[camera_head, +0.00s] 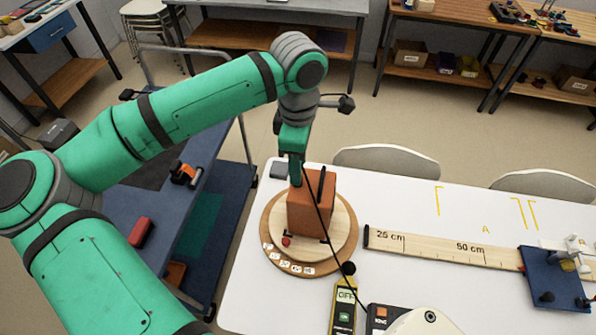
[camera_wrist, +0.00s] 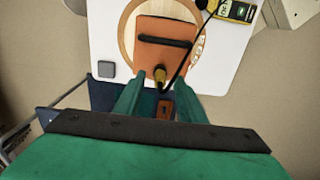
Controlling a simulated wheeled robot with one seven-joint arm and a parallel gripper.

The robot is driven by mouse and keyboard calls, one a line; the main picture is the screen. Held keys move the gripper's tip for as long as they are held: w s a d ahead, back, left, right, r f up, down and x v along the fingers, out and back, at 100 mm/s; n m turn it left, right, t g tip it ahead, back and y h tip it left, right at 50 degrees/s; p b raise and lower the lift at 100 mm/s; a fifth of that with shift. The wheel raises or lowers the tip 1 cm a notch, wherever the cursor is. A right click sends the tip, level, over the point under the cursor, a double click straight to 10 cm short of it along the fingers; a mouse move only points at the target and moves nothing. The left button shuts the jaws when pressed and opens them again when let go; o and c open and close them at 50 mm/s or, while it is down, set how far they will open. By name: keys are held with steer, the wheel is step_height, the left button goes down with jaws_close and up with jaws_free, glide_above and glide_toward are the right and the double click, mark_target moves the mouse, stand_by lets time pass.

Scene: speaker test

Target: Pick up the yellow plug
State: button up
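In the head view the plug is hidden, and the box (camera_head: 311,210) stands on a round wooden turntable (camera_head: 345,228). My gripper (camera_wrist: 159,84) points at the plug in the wrist view. Its green fingers are apart, one on each side just short of the plug, with a gap between. In the head view my gripper (camera_head: 293,166) is at the box's far side, partly hidden.
A yellow meter (camera_head: 343,305) and a ruled wooden board (camera_head: 440,246) lie on the white table (camera_head: 245,290). A dark square pad (camera_head: 282,169) is near the gripper. A blue cart (camera_head: 140,205) with a red block (camera_head: 141,232) stands left of the table.

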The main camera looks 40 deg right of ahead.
steer(key=shift+f, duration=0.9)
jaws_close()
